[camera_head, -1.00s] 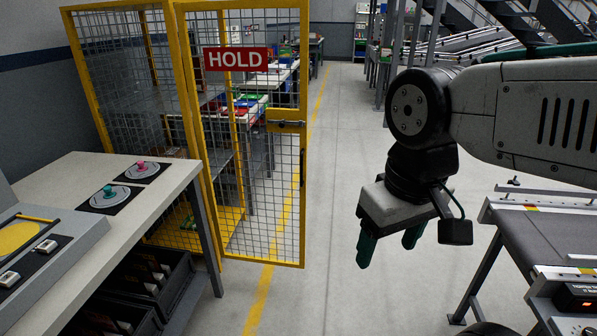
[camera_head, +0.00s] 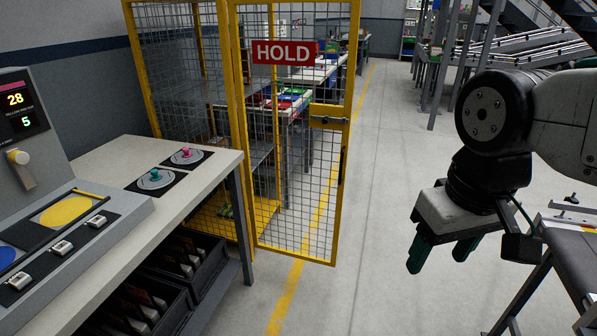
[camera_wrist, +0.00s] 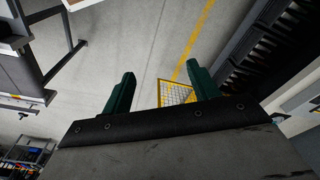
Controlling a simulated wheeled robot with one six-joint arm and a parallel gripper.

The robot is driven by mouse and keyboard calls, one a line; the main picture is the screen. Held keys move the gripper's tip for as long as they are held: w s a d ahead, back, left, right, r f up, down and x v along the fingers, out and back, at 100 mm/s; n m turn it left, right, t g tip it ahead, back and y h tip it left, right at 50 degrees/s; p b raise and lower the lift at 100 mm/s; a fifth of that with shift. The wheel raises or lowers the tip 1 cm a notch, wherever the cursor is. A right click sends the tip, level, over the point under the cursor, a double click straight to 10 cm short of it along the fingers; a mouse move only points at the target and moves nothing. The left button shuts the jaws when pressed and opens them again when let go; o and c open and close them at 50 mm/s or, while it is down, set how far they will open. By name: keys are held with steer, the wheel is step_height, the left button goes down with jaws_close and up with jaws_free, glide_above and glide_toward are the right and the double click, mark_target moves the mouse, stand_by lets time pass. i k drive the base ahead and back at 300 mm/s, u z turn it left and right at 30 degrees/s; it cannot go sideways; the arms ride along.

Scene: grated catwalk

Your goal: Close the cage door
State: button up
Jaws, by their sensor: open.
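The cage door (camera_head: 345,160) is a yellow-framed wire mesh panel with a red HOLD sign (camera_head: 284,51) and a latch plate (camera_head: 329,118) on its right side. It stands swung open, out to the right from the yellow cage (camera_head: 137,75). In the wrist view a small part of yellow-framed mesh (camera_wrist: 177,92) shows between the fingers. My gripper (camera_head: 443,252) is open and empty, with green fingers pointing down, to the right of the door and apart from it. It also shows in the wrist view (camera_wrist: 162,88).
A workbench (camera_head: 190,192) with a control console (camera_head: 30,130) stands at the left, with black bins (camera_head: 190,262) beneath. A conveyor (camera_head: 575,245) is at the right. The grey floor (camera_head: 385,180) between door and gripper is clear.

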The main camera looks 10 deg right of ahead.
mark_target(301, 53)
steer(key=u, duration=0.2)
steer(key=i, duration=0.95)
steer(key=z, duration=0.6)
